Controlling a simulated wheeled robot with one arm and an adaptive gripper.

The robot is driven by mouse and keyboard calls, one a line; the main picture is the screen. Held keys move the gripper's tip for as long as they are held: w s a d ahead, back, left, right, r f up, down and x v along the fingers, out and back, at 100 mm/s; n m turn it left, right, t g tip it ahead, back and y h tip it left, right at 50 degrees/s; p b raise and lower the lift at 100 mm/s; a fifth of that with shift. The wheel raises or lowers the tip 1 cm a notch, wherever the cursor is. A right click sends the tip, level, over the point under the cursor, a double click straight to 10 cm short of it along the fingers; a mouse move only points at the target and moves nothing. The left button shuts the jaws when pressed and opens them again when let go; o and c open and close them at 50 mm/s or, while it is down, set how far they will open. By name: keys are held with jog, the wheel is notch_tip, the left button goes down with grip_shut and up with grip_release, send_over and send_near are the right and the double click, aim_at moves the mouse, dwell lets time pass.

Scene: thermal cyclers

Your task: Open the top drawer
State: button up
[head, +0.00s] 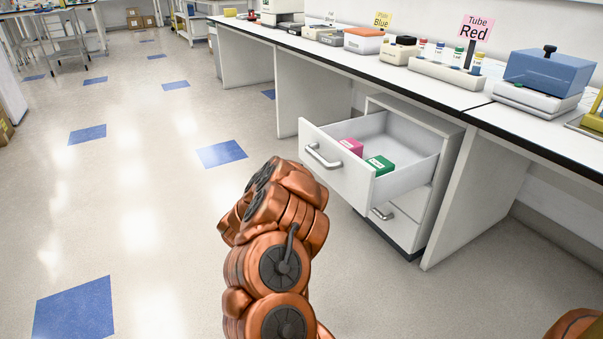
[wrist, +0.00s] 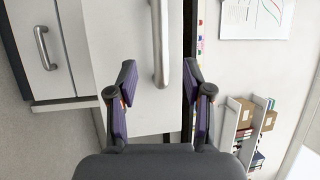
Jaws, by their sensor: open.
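The top drawer (head: 335,172) of the white under-bench cabinet (head: 437,125) stands pulled well out. Its metal bar handle (head: 323,156) is on the front panel. A pink box (head: 351,146) and a green box (head: 379,165) lie inside. In the wrist view, which is turned sideways, my gripper (wrist: 158,76) is open. The top handle (wrist: 160,45) shows between and beyond its two fingers, with a gap on each side. I cannot tell its depth from the handle. In the head view my arm hides the gripper.
The lower drawer (head: 397,222) is shut, with its own handle (head: 383,213). The bench (head: 400,79) above carries lab devices, a tube rack (head: 447,73) and a blue-lidded device (head: 549,73). The floor left of the drawer is clear.

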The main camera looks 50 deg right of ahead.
jog(key=shift+a+f, duration=0.15)
jog(key=shift+a, duration=0.55)
jog(key=shift+s, duration=0.1)
